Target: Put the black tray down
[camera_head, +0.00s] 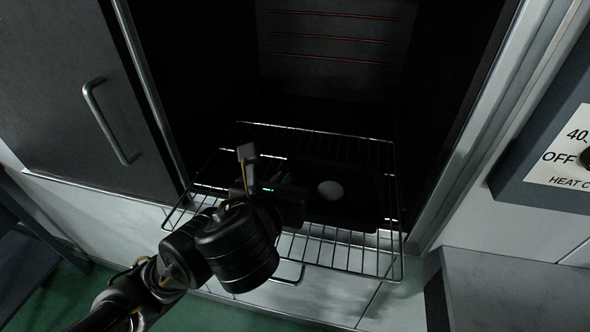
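The black tray (352,213) is at the wire rack in the open oven, right of my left gripper, with a pale round piece (330,190) on it. It looks level over the rack (385,262); I cannot tell whether it rests on the bars or hangs just above them. My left gripper (298,196) reaches in from the lower left and meets the tray's left side. Its fingers are dark and mostly hidden behind its own body, so their opening does not show. My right gripper is not in view.
The rack sticks out from the dark oven opening (335,65). An open door with a handle (108,122) stands at the left. A heat control panel (560,150) and a grey ledge (515,290) are at the right. The rack's front right part is bare.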

